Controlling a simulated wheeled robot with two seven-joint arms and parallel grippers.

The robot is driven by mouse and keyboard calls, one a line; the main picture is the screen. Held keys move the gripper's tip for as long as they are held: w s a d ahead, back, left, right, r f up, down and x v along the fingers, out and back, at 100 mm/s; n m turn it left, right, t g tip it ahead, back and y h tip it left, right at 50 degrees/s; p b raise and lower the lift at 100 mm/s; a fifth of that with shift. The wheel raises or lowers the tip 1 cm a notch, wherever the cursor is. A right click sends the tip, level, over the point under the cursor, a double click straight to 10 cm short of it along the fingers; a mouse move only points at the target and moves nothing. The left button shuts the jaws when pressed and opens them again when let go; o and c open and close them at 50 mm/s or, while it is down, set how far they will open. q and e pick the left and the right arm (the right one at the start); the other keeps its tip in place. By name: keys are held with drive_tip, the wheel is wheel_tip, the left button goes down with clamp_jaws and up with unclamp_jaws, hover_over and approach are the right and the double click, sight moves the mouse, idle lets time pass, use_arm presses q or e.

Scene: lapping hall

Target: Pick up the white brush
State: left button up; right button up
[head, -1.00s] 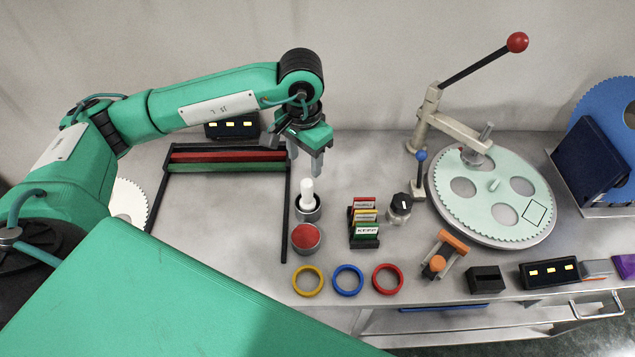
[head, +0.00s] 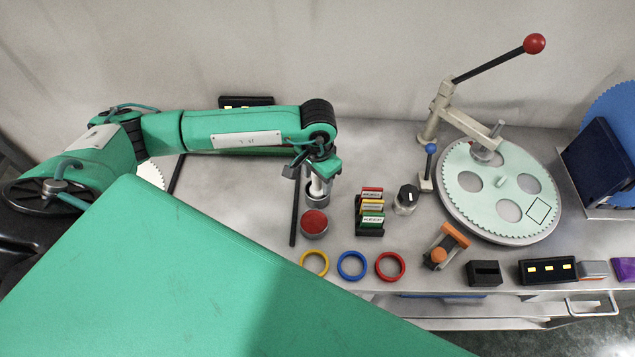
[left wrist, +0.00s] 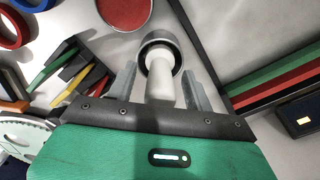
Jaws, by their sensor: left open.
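The white brush (left wrist: 162,84) stands upright in a round metal cup (left wrist: 160,42), its pale handle pointing up toward the left wrist camera. My left gripper (left wrist: 159,85) is open, with one finger on each side of the white handle; I cannot tell whether either finger touches it. In the head view the left gripper (head: 314,182) is over the cup (head: 316,194), and the brush (head: 317,186) is mostly hidden by the fingers. My right gripper is not in view.
A red-topped cup (head: 314,223) stands just in front. Yellow (head: 314,264), blue (head: 352,266) and red (head: 390,266) rings lie near the front edge. A card rack (head: 370,213), a black-topped knob (head: 406,199) and a large toothed disc (head: 500,190) stand to the right.

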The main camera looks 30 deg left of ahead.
use_arm(q)
wheel_tip(320, 180, down, 2)
drive_tip(key=c, duration=1.1)
drive_tip(key=shift+r, duration=0.15)
